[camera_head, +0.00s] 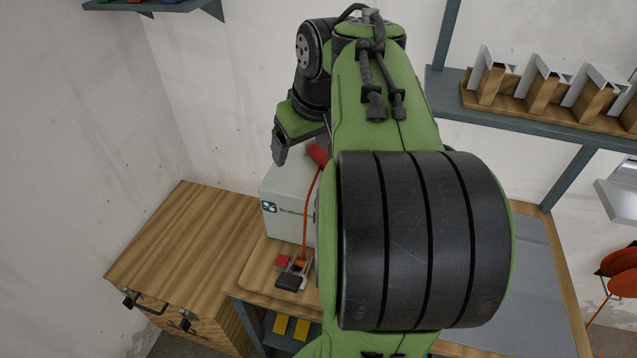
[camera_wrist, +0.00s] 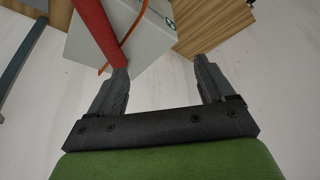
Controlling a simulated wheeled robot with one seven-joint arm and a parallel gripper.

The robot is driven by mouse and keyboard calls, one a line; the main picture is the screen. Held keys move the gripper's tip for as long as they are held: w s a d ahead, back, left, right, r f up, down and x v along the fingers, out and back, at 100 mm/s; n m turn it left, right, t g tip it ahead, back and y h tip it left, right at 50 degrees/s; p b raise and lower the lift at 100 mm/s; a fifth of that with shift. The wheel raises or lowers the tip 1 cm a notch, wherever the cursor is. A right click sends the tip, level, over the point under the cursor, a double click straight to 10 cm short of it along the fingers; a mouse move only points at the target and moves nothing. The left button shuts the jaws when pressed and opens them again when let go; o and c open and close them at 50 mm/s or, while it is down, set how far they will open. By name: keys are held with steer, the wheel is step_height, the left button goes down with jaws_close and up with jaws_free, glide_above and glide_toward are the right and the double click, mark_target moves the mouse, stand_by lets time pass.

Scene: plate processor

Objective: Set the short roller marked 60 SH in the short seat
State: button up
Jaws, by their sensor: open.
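My gripper (camera_head: 279,155) hangs in front of the back wall in the head view, mostly hidden behind my arm. In the wrist view my gripper (camera_wrist: 162,66) is open, with nothing between its two fingers. No roller marked 60 SH and no short seat can be made out in either view. My arm covers the middle of the head view and hides much of the worktop. A white box (camera_head: 283,205) with a logo stands on the wooden worktop below the gripper. The box also shows in the wrist view (camera_wrist: 145,45), beyond the fingertips.
A red part (camera_wrist: 95,28) ends near the left fingertip in the picture; contact is unclear. An orange cable (camera_head: 308,215) runs down the box to a small clamp-like device (camera_head: 291,272). A wooden cabinet (camera_head: 185,240) stands left. A shelf (camera_head: 540,125) holds metal-topped wooden blocks at right.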

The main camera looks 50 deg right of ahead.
steer(key=s+d+f+m+b, duration=0.1)
steer(key=s+d+f, duration=0.1)
steer(key=d, duration=0.5)
steer(key=s+d+f+b, duration=0.1)
steer(key=s+d+f, duration=0.1)
steer(key=d, duration=0.4)
steer(key=b+x, duration=0.4)
steer(key=x, duration=0.6)
steer(key=shift+d, duration=0.1)
steer(key=b+x, duration=0.2)
steer(key=x, duration=0.3)
steer(key=shift+w+f, duration=0.25)
steer(key=shift+w, duration=0.05)
steer(key=shift+s+r, duration=0.1)
steer(key=shift+c, duration=0.8)
jaws_close()
